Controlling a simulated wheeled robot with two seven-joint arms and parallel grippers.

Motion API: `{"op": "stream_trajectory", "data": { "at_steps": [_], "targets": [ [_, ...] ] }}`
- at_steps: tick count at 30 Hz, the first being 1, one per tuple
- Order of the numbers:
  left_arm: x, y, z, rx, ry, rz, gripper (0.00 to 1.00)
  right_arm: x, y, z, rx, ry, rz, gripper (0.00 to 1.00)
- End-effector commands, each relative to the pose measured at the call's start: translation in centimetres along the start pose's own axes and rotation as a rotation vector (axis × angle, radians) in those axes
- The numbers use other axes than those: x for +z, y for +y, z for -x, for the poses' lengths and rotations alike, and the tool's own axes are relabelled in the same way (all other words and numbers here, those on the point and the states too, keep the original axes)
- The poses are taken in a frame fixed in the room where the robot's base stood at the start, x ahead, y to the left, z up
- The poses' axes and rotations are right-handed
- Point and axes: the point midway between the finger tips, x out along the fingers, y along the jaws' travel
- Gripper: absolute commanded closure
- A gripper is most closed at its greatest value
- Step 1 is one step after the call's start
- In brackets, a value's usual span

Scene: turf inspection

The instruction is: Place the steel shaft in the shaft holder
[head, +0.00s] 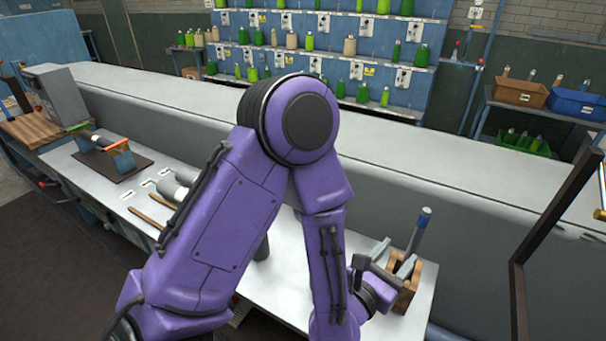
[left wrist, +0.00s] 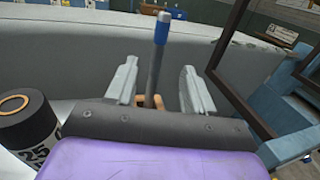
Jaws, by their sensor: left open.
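The steel shaft (head: 419,232) is a grey rod with a blue top end. It stands nearly upright, slightly tilted, in a wooden block (head: 405,291) at the right of the bench. In the left wrist view the shaft (left wrist: 156,72) rises between the fingers, and only a bit of the wood shows below. My left gripper (head: 385,254) is open beside the block; its two fingers also show in the left wrist view (left wrist: 160,82), apart on either side of the shaft. My right gripper is not in view.
A dark plate with a rod on upright supports (head: 107,160) is at the bench's left. A dark cylinder marked 25 (left wrist: 28,122) is close at left in the wrist view. A dark brown frame (head: 517,278) stands at the right. A long grey ledge (head: 440,180) runs behind.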

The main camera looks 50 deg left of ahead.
Motion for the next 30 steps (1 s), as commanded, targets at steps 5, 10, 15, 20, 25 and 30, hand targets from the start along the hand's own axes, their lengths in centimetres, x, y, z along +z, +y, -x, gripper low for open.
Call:
{"op": "stream_trajectory", "data": {
  "at_steps": [5, 10, 15, 20, 25, 30],
  "targets": [
    [-5.6, 1.4, 1.1, -0.017, 0.168, -0.375, 0.47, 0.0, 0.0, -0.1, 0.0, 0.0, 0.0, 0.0],
    [-18.4, 5.7, 7.4, -0.32, 0.572, -1.29, 0.47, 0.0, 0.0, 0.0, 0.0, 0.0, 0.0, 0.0],
    [-26.8, 10.3, 16.5, -0.915, 0.793, -1.958, 0.47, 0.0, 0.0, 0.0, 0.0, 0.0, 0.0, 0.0],
    [-30.0, 13.1, 22.7, -1.405, 0.798, -2.227, 0.47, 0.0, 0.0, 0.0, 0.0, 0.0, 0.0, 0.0],
    [-30.7, 14.0, 24.7, -1.586, 0.765, -2.292, 0.47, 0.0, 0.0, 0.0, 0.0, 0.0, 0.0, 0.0],
    [-30.7, 13.9, 24.6, -1.583, 0.764, -2.293, 0.47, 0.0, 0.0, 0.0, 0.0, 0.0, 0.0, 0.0]
  ]
}}
